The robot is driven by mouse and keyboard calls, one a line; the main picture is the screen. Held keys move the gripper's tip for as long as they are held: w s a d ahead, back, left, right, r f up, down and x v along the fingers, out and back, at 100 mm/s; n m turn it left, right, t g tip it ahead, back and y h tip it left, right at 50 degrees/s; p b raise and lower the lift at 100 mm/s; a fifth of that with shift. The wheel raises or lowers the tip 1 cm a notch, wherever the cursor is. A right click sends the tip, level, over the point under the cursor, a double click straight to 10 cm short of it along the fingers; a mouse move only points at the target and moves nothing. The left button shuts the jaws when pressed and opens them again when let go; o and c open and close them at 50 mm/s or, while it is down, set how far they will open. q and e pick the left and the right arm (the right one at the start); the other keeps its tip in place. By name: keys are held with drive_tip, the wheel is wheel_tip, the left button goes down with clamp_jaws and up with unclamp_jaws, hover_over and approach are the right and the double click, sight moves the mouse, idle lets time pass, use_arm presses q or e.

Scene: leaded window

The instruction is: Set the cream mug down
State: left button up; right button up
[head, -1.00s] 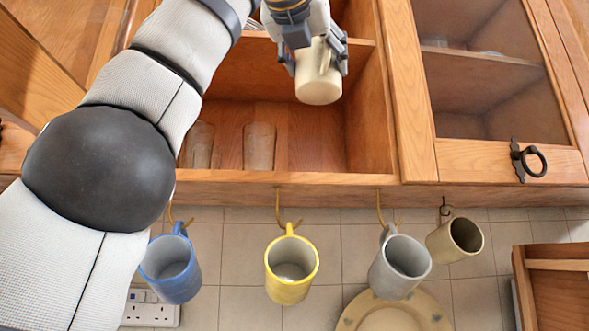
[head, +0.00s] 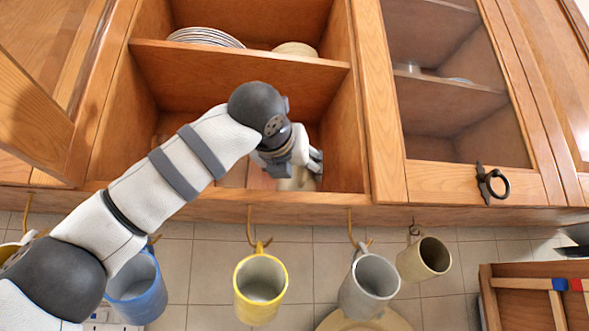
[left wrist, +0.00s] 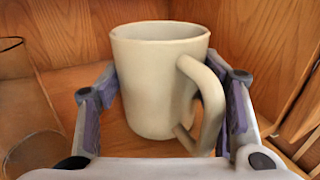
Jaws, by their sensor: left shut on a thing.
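The cream mug (left wrist: 150,85) is upright between the two fingers of my left gripper (head: 303,168), which is shut on it. Its handle faces right and toward me in the left wrist view. In the head view the mug (head: 297,182) is inside the lower compartment of the open cupboard, near its right wall, mostly hidden by the gripper. Its base is close to the wooden cupboard floor (left wrist: 70,85); I cannot tell whether it touches. My right gripper is not in view.
Clear glasses (left wrist: 35,120) stand left of the mug. Plates (head: 205,37) sit on the shelf above. Blue (head: 138,290), yellow (head: 260,288), grey (head: 368,288) and tan (head: 423,260) mugs hang from hooks below. A glass-fronted door (head: 460,90) is shut at right.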

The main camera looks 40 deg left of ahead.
use_arm(q)
drive_tip(key=shift+f, duration=0.1)
drive_tip(key=o, duration=1.6)
drive_tip(key=shift+c, duration=0.2)
drive_tip(key=v, duration=1.2)
